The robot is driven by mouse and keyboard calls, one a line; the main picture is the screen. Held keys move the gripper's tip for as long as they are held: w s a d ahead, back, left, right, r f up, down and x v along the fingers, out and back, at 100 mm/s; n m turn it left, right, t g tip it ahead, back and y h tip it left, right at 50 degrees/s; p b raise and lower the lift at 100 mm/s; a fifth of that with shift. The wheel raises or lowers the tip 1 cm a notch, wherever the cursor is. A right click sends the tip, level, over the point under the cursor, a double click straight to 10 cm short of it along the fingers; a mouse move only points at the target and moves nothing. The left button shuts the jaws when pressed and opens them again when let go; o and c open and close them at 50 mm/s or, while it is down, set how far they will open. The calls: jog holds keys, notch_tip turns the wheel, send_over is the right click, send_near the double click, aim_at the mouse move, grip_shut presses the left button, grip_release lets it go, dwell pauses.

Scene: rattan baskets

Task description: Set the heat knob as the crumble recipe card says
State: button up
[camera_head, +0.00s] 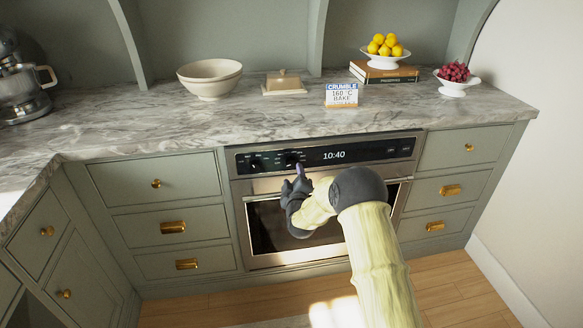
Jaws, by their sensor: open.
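The crumble recipe card (341,95) stands on the marble counter above the oven. It reads "CRUMBLE", "160 °C", "BAKE". The oven (266,222) is built into the cabinets, with a dark control panel (372,154) whose display shows 10:40. Two dark knobs sit on the panel's left part: a left knob (256,164) and a right knob (291,159). Their settings are too small to read. My gripper (298,172) is open just below and in front of the right knob. I cannot tell whether its fingers touch the knob.
On the counter stand a mixer (22,85), a cream bowl (210,78), a butter dish (284,83), books (385,74) under a dish of lemons (384,46), and a bowl of red fruit (453,78). Drawers (160,183) with brass handles flank the oven. The oven handle (262,197) runs below the panel.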

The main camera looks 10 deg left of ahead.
aim_at(291, 164)
jog(key=shift+x, duration=3.2)
jog(key=c, duration=1)
